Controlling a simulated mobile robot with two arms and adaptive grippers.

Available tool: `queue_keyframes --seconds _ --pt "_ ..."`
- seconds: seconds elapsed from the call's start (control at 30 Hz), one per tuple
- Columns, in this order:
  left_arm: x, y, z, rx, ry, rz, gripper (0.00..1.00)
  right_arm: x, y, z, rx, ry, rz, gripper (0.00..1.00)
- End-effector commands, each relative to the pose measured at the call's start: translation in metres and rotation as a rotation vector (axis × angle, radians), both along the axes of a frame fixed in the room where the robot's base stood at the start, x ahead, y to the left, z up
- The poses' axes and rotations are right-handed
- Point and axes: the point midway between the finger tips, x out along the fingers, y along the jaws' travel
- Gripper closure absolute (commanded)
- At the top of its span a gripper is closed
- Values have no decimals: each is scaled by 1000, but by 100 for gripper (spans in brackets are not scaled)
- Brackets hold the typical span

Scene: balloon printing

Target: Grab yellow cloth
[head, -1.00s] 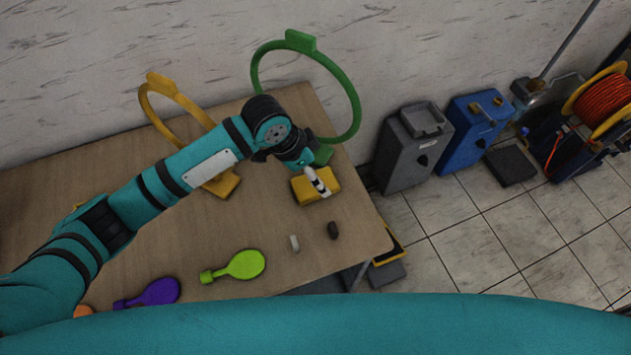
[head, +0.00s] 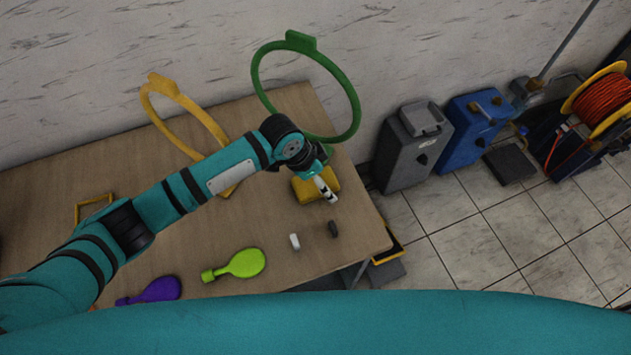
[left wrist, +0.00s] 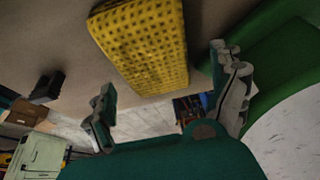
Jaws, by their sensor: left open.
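The yellow cloth (head: 304,191) is a folded block on the wooden table, near its right end and in front of the green ring stand. In the left wrist view the cloth (left wrist: 142,45) shows a dotted pattern and lies ahead of the fingers, toward the top. My left gripper (head: 327,190) is over the cloth's right part in the head view and hides some of it. In the left wrist view its two fingers (left wrist: 170,95) are spread wide with nothing between them. I cannot tell whether it touches the cloth. My right gripper is not in view.
The green ring stand (head: 354,112) rises close behind the cloth, and a yellow ring (head: 150,107) stands further left. A white piece (head: 295,241) and a dark piece (head: 333,229) lie in front.

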Motion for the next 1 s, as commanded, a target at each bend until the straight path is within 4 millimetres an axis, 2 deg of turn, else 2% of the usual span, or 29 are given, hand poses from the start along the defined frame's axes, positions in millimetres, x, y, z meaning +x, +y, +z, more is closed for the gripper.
queue_keyframes --seconds 0.1,0.53,0.87,1.0 --pt "0 0 -1 0 0 1 6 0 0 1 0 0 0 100" --pt "0 0 -1 1 1 0 62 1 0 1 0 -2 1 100" --pt "0 0 0 0 0 0 62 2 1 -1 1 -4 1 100" --pt "0 0 11 -1 0 0 62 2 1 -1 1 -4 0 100"
